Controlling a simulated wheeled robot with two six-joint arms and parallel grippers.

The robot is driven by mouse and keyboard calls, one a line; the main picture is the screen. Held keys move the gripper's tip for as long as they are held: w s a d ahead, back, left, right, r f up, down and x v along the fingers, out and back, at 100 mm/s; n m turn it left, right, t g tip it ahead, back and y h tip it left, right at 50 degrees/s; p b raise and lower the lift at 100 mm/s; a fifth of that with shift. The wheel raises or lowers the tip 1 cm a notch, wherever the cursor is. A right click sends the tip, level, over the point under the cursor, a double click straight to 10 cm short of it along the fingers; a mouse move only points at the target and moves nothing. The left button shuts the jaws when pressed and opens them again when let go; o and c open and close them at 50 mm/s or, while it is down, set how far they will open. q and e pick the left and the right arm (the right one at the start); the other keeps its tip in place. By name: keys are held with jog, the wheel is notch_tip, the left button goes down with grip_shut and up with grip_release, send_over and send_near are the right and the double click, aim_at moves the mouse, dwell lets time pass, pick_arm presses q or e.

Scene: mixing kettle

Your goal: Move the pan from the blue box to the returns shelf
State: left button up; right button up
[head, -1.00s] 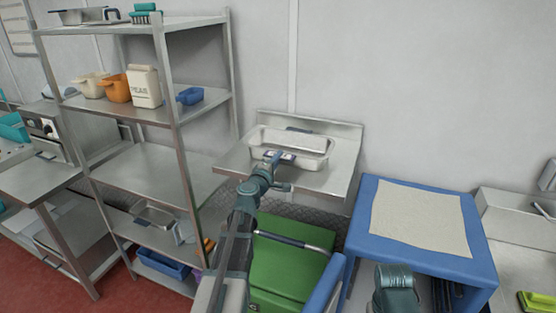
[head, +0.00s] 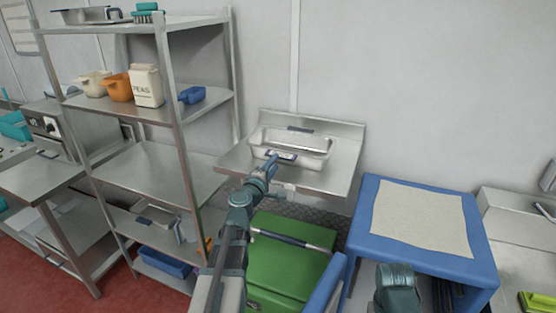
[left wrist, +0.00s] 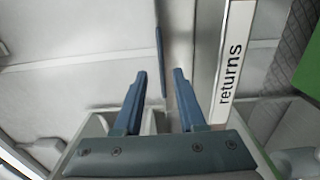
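A steel rectangular pan (head: 312,146) with blue grips sits on the wall-mounted steel shelf (head: 335,178). A label on a shelf edge in the left wrist view reads "returns" (left wrist: 231,65). My left gripper (head: 272,163) is just in front of the pan's near side, close to its blue grip. In the left wrist view my left gripper (left wrist: 161,75) has its two fingers apart with nothing clasped between them. A thin blue strip (left wrist: 160,60) shows just beyond the fingertips. The blue box (head: 365,250) stands at the right with a pale cloth on top.
A tall steel rack (head: 150,175) with jugs and a PEAS carton stands at the left. A green box (head: 290,265) is below the wall shelf, under my left arm. A steel counter (head: 520,225) is at the far right.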

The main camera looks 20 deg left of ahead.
pick_arm(q)
jog(key=s, duration=0.6)
jog(key=shift+s+d, duration=0.2)
jog(key=shift+s, duration=0.15)
